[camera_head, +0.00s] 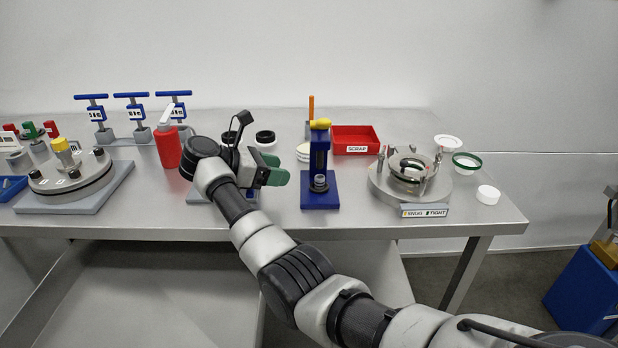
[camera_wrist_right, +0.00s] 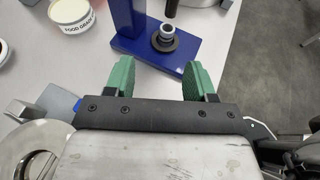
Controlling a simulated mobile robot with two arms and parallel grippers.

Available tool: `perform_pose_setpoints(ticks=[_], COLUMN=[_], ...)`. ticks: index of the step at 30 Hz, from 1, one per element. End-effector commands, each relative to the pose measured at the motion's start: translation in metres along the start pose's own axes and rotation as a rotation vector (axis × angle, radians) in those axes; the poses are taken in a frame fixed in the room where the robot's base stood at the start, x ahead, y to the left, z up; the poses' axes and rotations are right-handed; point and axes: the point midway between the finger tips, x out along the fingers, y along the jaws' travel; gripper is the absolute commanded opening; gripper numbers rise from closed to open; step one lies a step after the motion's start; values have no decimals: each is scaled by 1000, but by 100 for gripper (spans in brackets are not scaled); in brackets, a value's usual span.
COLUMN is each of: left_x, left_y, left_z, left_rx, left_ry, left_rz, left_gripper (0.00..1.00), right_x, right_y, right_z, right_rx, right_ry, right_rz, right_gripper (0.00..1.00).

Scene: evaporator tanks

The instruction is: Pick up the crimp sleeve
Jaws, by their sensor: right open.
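A small grey metal ring-shaped piece, which looks like the crimp sleeve (camera_head: 320,181), stands upright on the foot of the blue press (camera_head: 319,160), under its head. In the right wrist view the sleeve (camera_wrist_right: 167,31) sits on a dark round seat (camera_wrist_right: 163,43) on the blue base (camera_wrist_right: 152,57), beyond the fingertips. My right gripper (camera_head: 278,168) has green fingers, to the left of the press in the head view. My left gripper is not in view.
A red bottle (camera_head: 169,146) stands left of my right gripper. A red scrap tray (camera_head: 355,139) lies behind the press, and a round metal fixture (camera_head: 383,186) stands to its right. Labelled tubs sit behind the gripper. The table's front edge is close in front of the press.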

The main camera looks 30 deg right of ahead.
Motion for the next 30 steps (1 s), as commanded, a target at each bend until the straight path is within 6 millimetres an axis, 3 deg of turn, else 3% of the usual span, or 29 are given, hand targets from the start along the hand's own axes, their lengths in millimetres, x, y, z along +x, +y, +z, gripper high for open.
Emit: perform_pose_setpoints(ticks=[4, 10, 14, 21, 30], left_x=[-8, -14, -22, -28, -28], left_y=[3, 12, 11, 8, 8], left_z=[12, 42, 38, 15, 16], left_rx=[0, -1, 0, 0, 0], left_ry=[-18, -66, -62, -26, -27], left_rz=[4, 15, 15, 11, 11], left_gripper=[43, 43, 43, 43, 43], right_x=[26, 42, 58, 88, 92], right_y=[-1, -1, -3, -4, -4], right_z=[2, 2, 4, 1, 0], right_rx=[0, -1, -1, -1, -1], right_ry=[-5, -4, -8, -5, -3], right_rz=[-2, 1, 0, 2, 3], right_gripper=[55, 55, 55, 55, 52])
